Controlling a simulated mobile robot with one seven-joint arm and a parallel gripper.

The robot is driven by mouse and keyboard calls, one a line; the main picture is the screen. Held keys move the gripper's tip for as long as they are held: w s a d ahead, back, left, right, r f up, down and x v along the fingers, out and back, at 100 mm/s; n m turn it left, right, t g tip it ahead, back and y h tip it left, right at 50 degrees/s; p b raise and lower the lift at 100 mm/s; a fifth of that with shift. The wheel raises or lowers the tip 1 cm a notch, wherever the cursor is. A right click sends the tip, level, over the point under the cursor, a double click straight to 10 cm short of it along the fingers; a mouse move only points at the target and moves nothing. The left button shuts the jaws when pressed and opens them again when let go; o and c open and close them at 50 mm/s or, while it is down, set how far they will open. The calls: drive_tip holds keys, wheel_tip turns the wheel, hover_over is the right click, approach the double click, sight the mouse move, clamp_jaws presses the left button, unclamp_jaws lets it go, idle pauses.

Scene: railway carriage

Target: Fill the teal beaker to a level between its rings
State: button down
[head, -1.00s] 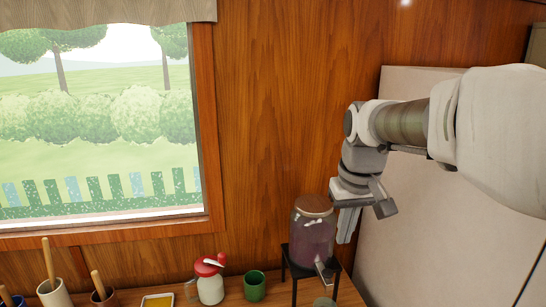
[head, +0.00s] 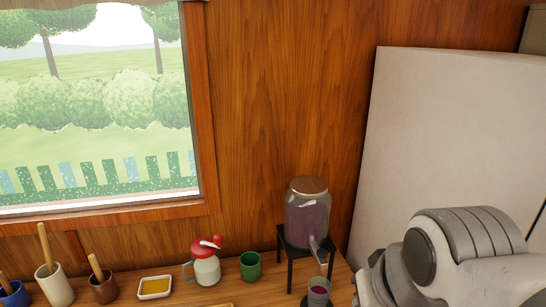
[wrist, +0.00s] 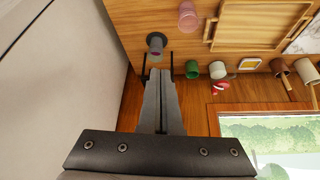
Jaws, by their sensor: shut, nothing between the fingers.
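A jar dispenser (head: 307,215) with a brown lid and purple liquid stands on a black stand (head: 289,254) against the wood wall. Its tap (head: 315,246) points forward over a grey-teal beaker (head: 318,290). The beaker stands upright on the counter with purple liquid inside. It also shows in the wrist view (wrist: 155,41). I cannot make out its rings or exact level, or whether liquid is flowing. My gripper (wrist: 160,73) is shut and empty, pointing towards the stand and beaker. Its fingers hide most of the dispenser in the wrist view. It is outside the head view.
Left of the stand are a green cup (head: 250,266), a white jug with a red lid (head: 206,266), a yellow-filled dish (head: 155,288) and pots with wooden handles. A pink cup (wrist: 187,14) and a wooden tray (wrist: 260,22) show in the wrist view. A pale panel (head: 440,130) stands right.

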drive_tip(key=shift+w+r, duration=0.1)
idle(0.5)
drive_tip(key=w+r+n+g, duration=0.1)
drive_tip(key=w+r+g, duration=0.25)
drive_tip(key=w, duration=1.05)
drive_tip(key=n+g+b, duration=0.1)
drive_tip(key=g, duration=0.1)
hover_over(322, 252)
drive_tip(key=shift+f, duration=2.3)
wheel_tip(322, 252, down, 14)
drive_tip(key=shift+f, duration=0.1)
